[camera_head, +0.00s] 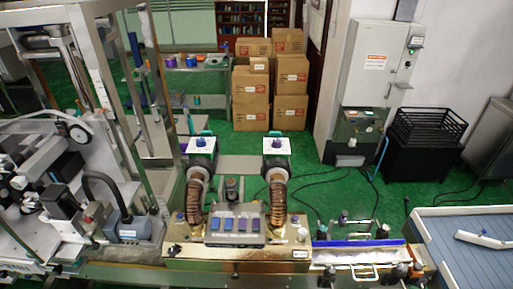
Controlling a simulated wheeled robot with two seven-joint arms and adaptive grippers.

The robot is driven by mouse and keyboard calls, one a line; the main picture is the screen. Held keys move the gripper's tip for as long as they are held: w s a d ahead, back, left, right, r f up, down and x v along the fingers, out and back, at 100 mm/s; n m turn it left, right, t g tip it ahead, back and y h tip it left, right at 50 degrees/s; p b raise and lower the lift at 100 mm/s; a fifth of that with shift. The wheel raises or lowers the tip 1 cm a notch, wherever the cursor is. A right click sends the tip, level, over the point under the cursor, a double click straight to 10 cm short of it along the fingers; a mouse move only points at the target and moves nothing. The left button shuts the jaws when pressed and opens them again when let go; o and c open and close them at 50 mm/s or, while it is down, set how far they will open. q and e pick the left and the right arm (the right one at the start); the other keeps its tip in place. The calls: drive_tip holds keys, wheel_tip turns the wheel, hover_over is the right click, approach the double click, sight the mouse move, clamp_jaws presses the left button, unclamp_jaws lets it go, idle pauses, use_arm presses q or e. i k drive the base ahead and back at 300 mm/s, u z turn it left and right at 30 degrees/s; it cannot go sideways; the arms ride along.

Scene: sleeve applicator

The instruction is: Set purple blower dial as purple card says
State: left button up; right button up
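Two blowers stand upright on the machine, each with a white plate on top. The right plate carries a dial (278,143) that looks purple; the left plate carries a bluer dial (199,141). Pointer positions and plate marks are too small to read. A grey sloped panel (212,237) between the blowers holds several small blue to purple cards (255,226). Their text is unreadable and I cannot tell for sure which is the purple card. Neither of my grippers is in view.
Copper-coloured ribbed hoses (276,202) run below the blowers to the machine's top. A metal frame with machinery stands at the left. Cardboard boxes (291,75) and a grey cabinet (375,65) stand behind. A blue-topped conveyor (462,262) is at the right. Green floor is open behind.

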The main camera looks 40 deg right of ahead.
sight(277, 143)
drive_tip(key=u, duration=0.1)
drive_tip(key=k, duration=0.65)
drive_tip(key=z, duration=0.9)
drive_tip(key=i, duration=0.5)
drive_tip(key=z, duration=0.05)
